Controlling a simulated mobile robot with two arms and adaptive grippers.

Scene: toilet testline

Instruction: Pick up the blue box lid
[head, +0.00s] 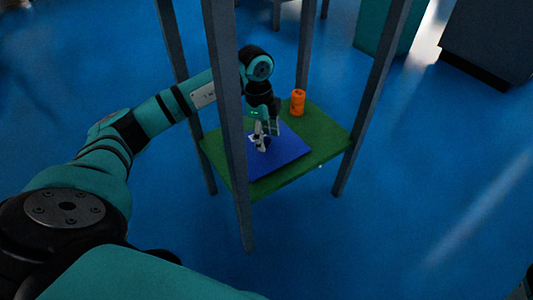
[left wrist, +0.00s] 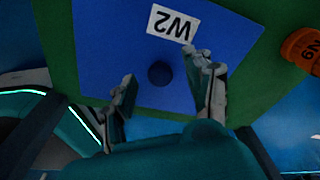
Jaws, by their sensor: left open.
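The blue box lid (head: 287,152) is a flat square panel lying on the green shelf (head: 325,138). In the left wrist view the lid (left wrist: 105,45) has a round dark blue knob (left wrist: 160,73) and a white label reading W2, upside down. My left gripper (head: 263,137) is over the lid, pointing down. In the left wrist view its two fingers (left wrist: 165,72) are apart, one on each side of the knob, with no clear contact. The gripper hides part of the lid in the head view.
An orange canister (head: 298,102) stands on the green shelf behind the lid; it also shows in the left wrist view (left wrist: 303,48). Grey posts rise around the shelf, one (head: 228,120) close in front of my left arm. The blue floor around is mostly clear.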

